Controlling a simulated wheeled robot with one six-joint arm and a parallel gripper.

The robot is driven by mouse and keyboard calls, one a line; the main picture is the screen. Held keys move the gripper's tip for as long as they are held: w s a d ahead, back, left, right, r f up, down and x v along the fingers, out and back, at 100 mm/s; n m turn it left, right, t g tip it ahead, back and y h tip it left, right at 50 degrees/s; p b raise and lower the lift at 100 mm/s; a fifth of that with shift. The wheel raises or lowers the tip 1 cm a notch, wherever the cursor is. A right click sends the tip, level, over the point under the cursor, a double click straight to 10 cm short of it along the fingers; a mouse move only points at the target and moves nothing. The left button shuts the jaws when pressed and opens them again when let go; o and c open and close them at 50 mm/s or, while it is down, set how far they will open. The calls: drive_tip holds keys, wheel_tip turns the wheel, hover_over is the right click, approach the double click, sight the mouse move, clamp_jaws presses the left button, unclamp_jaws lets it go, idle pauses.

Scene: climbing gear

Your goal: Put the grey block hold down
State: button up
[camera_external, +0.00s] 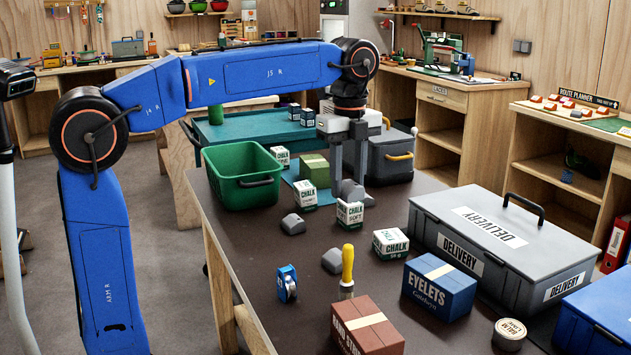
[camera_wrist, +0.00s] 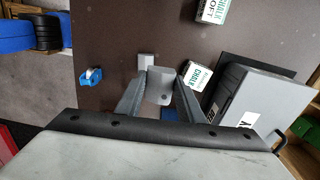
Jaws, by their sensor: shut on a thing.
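My gripper (camera_external: 349,178) points down over the far part of the dark table (camera_external: 262,262). Its two fingers are shut on a grey block hold (camera_external: 349,188). In the wrist view the grey block hold (camera_wrist: 160,88) sits between the fingertips of my gripper (camera_wrist: 161,82). Its lower side is partly hidden, and I cannot tell whether it touches the table.
A chalk box (camera_external: 350,214) stands just in front of my gripper, with another (camera_external: 390,243) nearer. A green crate (camera_external: 240,180) is at left, a grey delivery case (camera_external: 500,245) at right. A blue tape roll (camera_external: 287,284) and yellow-handled brush (camera_external: 347,268) are in front. Table's left front is bare.

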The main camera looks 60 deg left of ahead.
drive_tip(key=w+d+r, duration=0.1)
drive_tip(key=w+d, duration=0.5)
drive_tip(key=d, duration=0.5)
approach(438, 270)
drive_tip(key=shift+m, duration=0.4)
drive_tip(key=shift+f, duration=3.05)
drive_tip(key=o, duration=1.1)
drive_tip(key=shift+f, duration=0.1)
drive_tip(key=shift+c, duration=0.2)
wheel_tip(438, 270, up, 12)
